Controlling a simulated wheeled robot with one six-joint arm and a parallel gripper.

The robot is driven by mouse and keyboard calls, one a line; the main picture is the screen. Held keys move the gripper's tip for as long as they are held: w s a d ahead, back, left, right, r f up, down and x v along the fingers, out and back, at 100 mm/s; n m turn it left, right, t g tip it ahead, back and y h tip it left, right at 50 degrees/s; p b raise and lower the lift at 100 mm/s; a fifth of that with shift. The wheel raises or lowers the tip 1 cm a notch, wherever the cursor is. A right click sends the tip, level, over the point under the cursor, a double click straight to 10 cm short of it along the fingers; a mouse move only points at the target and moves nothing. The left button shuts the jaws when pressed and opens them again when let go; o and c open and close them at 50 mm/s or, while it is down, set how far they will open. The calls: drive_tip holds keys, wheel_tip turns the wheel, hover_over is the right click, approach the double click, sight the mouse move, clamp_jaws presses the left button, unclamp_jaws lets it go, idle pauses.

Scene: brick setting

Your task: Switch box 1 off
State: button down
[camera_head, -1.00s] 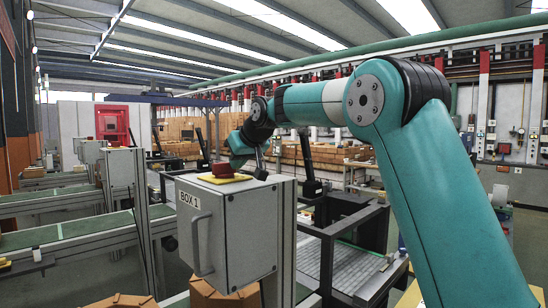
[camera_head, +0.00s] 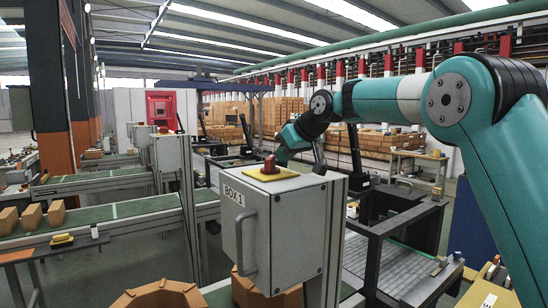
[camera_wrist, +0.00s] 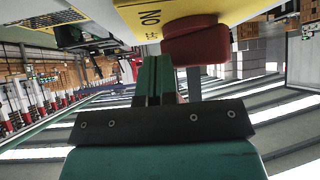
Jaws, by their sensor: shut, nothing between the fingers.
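Box 1 (camera_head: 288,232) is a light grey cabinet labelled BOX 1 with a handle on its front. On its top is a yellow plate (camera_head: 288,175) with a red switch (camera_head: 270,164). My gripper (camera_head: 283,157) is over the top of the box, close to the switch; its fingers are not clear in the head view. In the wrist view, the shut, empty green fingers (camera_wrist: 154,60) point at the yellow plate (camera_wrist: 146,28), just beside the red switch (camera_wrist: 193,42). Lettering shows on the plate. I cannot tell whether the fingers touch the switch or which position it is in.
Conveyors with green belts (camera_head: 120,228) run on the left, with brown blocks (camera_head: 32,217) on one. A black-framed table (camera_head: 385,240) with a grey surface stands right of the box. Brown hexagonal blocks (camera_head: 160,294) are low at the front.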

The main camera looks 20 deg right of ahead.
drive_tip(key=shift+w+d, duration=0.1)
drive_tip(key=shift+w, duration=0.1)
idle(0.6)
drive_tip(key=shift+s+d+f, duration=0.1)
drive_tip(key=shift+d, duration=0.1)
drive_tip(key=d, duration=0.1)
drive_tip(key=s+d, duration=0.1)
drive_tip(key=d, duration=0.1)
drive_tip(key=s+d+r+b, duration=0.1)
drive_tip(key=shift+d, duration=0.3)
drive_tip(key=s+d+r, duration=0.3)
drive_tip(key=d+r, duration=0.2)
drive_tip(key=r, duration=0.1)
drive_tip(key=shift+d, duration=0.15)
drive_tip(key=shift+f, duration=0.1)
